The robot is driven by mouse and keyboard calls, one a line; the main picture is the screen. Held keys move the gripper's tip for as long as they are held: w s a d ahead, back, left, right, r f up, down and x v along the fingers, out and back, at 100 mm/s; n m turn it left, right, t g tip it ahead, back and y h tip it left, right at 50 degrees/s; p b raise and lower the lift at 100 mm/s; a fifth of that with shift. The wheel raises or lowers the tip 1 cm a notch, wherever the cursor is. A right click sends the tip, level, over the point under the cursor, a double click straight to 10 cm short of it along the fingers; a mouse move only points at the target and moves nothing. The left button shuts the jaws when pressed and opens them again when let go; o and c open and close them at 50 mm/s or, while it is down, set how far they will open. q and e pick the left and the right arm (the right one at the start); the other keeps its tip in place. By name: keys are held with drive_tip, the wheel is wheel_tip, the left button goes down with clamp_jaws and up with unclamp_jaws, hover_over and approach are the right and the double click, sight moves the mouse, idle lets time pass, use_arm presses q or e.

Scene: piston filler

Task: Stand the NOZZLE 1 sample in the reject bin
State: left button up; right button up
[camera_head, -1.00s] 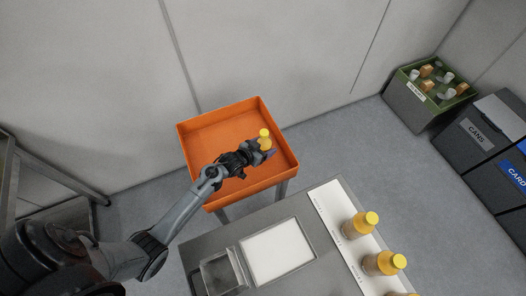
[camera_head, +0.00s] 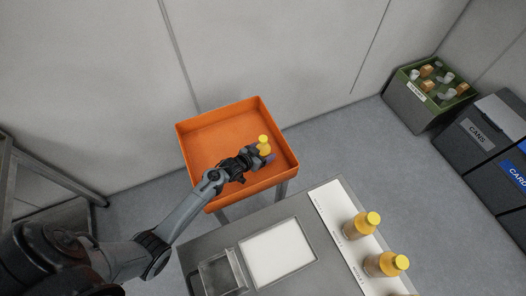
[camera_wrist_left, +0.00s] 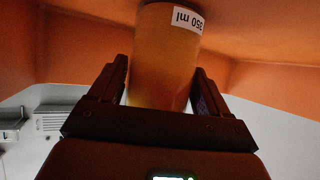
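The sample bottle (camera_head: 263,145), amber with a yellow cap, stands about upright inside the outline of the orange reject bin (camera_head: 210,133), towards its right side. My left gripper (camera_head: 262,153) is around the bottle. In the left wrist view the bottle (camera_wrist_left: 163,60) sits between the two fingers (camera_wrist_left: 160,95), with an upside-down "350 ml" label, close to the bin's orange floor (camera_wrist_left: 255,40). Whether its base touches the floor cannot be told. The nozzle number on this bottle is not readable. My right gripper is not in view.
Similar yellow-capped bottles (camera_head: 358,227) stand on a white marked strip (camera_head: 328,208) on the grey table at the lower right. A white pad (camera_head: 277,253) and a clear container (camera_head: 222,273) are beside it. The bin's left part is empty. Walls stand behind.

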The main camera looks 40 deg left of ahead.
use_arm(q)
drive_tip(key=o, duration=0.3)
drive_tip(key=shift+s+r, duration=0.15)
drive_tip(key=shift+r, duration=0.1)
use_arm(e)
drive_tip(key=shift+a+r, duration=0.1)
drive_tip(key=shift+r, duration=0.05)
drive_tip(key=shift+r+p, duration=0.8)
drive_tip(key=shift+p, duration=0.15)
use_arm(q)
drive_tip(key=v, duration=0.7)
drive_tip(key=shift+s, duration=0.1)
drive_tip(key=shift+r, duration=0.15)
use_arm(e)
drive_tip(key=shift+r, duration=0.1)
